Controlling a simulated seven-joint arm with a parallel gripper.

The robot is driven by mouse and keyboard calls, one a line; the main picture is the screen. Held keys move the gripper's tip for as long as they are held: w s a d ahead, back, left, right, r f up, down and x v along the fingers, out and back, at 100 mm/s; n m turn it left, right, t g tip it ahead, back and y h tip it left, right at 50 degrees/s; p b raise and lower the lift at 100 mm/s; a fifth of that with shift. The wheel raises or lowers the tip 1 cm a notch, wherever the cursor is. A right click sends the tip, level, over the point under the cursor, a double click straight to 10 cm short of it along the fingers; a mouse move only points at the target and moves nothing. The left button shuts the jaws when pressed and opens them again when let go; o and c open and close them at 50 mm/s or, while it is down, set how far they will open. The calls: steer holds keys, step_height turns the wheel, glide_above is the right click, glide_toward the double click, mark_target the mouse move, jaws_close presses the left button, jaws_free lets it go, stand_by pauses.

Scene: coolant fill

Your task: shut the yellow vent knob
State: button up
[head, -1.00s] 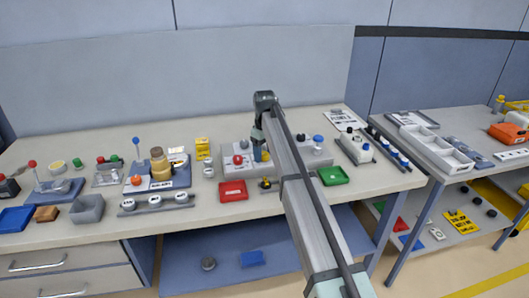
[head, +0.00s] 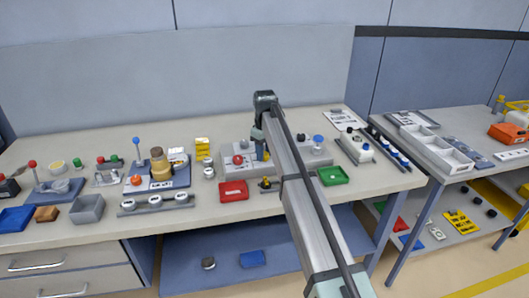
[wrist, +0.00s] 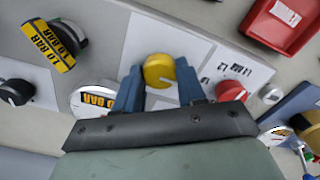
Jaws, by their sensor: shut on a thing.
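The yellow vent knob (wrist: 158,71) is a round knob on a white plate of the grey panel, seen in the wrist view. My gripper (wrist: 160,85) has its two blue fingers on either side of the knob and is shut on it. In the head view my gripper (head: 259,150) reaches down onto the grey panel (head: 228,160); the knob is mostly hidden there by the arm.
A red knob (wrist: 230,90) sits beside the yellow one. A black knob with a "1.0 BAR" label (wrist: 48,48) and a gauge (wrist: 90,101) are on the other side. A red tray (head: 234,190) and a green tray (head: 333,175) stand in front of the panel.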

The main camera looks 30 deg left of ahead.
mark_target(265, 153)
steer(key=m, duration=0.4)
steer(key=shift+m, duration=0.3)
steer(key=m, duration=0.4)
steer(key=shift+m, duration=0.3)
steer(key=m, duration=0.4)
steer(key=shift+m, duration=1.9)
steer(key=o, duration=1.1)
steer(key=shift+c, duration=0.2)
steer(key=shift+r, duration=0.1)
step_height(265, 153, up, 14)
